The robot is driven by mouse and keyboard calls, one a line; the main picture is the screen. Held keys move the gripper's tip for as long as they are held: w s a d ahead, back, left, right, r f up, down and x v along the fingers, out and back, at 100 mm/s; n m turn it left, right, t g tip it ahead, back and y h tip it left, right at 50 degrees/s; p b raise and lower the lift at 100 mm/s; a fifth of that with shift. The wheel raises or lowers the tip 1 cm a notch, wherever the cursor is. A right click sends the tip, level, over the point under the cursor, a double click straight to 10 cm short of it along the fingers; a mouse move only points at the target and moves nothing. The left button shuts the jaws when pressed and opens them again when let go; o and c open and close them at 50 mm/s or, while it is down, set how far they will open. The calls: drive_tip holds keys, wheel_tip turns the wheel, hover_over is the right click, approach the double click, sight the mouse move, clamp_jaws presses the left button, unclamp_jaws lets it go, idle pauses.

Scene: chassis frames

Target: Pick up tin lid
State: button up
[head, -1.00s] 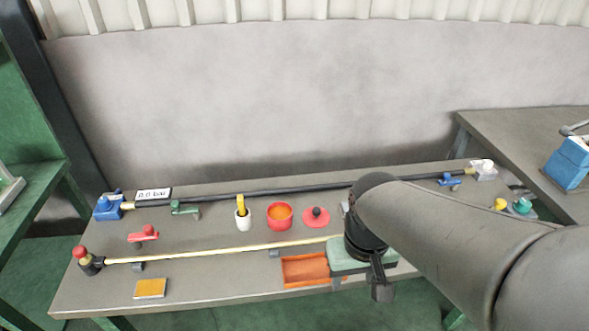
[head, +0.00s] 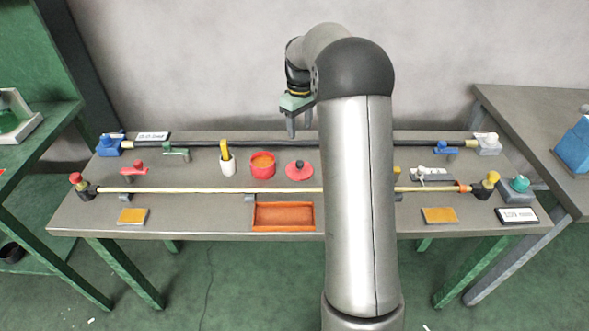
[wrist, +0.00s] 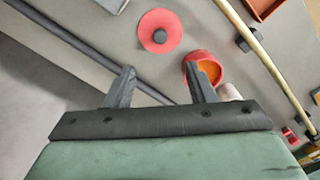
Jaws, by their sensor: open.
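The tin lid (head: 299,170) is a red disc with a dark round knob, lying flat on the grey bench. It also shows in the wrist view (wrist: 150,25), beyond the fingertips. Beside it on the left in the head view is the red tin (head: 262,163), open at the top with orange inside. My gripper (head: 301,133) is open and empty, pointing down above the back of the bench, behind and above the lid. In the wrist view its two fingers (wrist: 161,88) are spread apart, with a gap from the lid.
A white cup with a yellow handle (head: 227,162) stands left of the tin. A black pipe (head: 260,142) runs along the back and a thin yellow rod (head: 215,190) along the front. An orange tray (head: 284,227) sits at the front edge. My arm hides part of the bench right of the lid.

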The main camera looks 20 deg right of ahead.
sight(300, 162)
wheel_tip(300, 162, down, 15)
drive_tip(key=shift+s+r+p, duration=0.1)
drive_tip(key=shift+p, duration=1.1)
drive_tip(key=shift+c, duration=0.3)
drive_tip(key=c, duration=1)
